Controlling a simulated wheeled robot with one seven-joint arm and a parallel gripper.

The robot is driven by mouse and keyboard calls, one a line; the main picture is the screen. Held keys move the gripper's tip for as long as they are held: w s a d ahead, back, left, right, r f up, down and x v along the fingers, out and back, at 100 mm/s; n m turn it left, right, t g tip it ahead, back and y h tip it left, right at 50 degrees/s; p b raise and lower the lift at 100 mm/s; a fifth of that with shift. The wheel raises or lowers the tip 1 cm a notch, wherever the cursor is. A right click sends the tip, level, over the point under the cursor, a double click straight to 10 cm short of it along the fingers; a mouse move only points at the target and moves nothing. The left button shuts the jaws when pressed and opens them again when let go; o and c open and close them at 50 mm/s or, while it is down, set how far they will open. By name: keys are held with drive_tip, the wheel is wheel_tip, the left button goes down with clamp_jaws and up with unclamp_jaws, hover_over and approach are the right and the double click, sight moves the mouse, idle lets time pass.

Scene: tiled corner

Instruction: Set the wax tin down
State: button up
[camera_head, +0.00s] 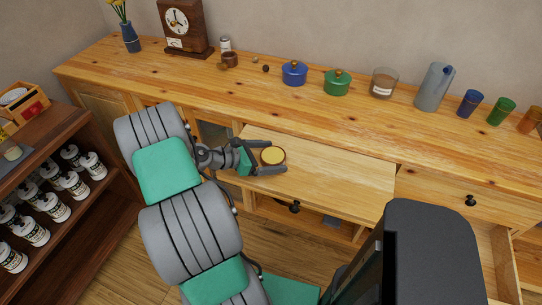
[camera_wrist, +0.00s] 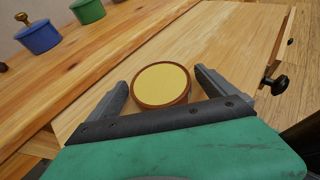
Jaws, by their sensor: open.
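The wax tin (camera_head: 273,155) is a round, shallow tin with a yellow top and a brown rim. It rests flat on a pale pull-out board (camera_head: 340,180) at the front of the wooden sideboard (camera_head: 310,108). My gripper (camera_head: 271,156) is open, with one finger on each side of the tin. In the wrist view the tin (camera_wrist: 162,85) sits between the two spread fingers (camera_wrist: 160,90), with a gap visible on both sides. The tin's near edge lies close to the dark gripper body.
Behind, the sideboard top holds a blue pot (camera_head: 294,73), a green pot (camera_head: 337,83), a glass candle (camera_head: 384,83), a grey jug (camera_head: 434,87) and a clock (camera_head: 186,27). A bottle shelf (camera_head: 70,200) stands at left. The board is bare right of the tin.

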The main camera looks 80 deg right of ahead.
drive_tip(key=shift+r, duration=0.2)
drive_tip(key=v, duration=1.2)
drive_tip(key=w+a+r+m+t+y, duration=0.25)
drive_tip(key=w+a+t, duration=0.25)
drive_tip(key=w+a, duration=0.45)
drive_tip(key=w+a+r+m+t+y, duration=0.1)
drive_tip(key=w+a+m+t, duration=0.3)
drive_tip(key=w+a, duration=0.5)
drive_tip(key=s+a+r+t+y, duration=0.1)
drive_tip(key=a+r+t+y, duration=0.1)
drive_tip(key=a, duration=0.8)
drive_tip(key=s+a+r+m+t+y, duration=0.1)
drive_tip(key=s+a+r+t+y, duration=0.1)
drive_tip(key=a, duration=0.9)
drive_tip(key=shift+s+a+r+t+y, duration=0.15)
drive_tip(key=shift+s+t+y, duration=0.15)
drive_tip(key=shift+y, duration=0.35)
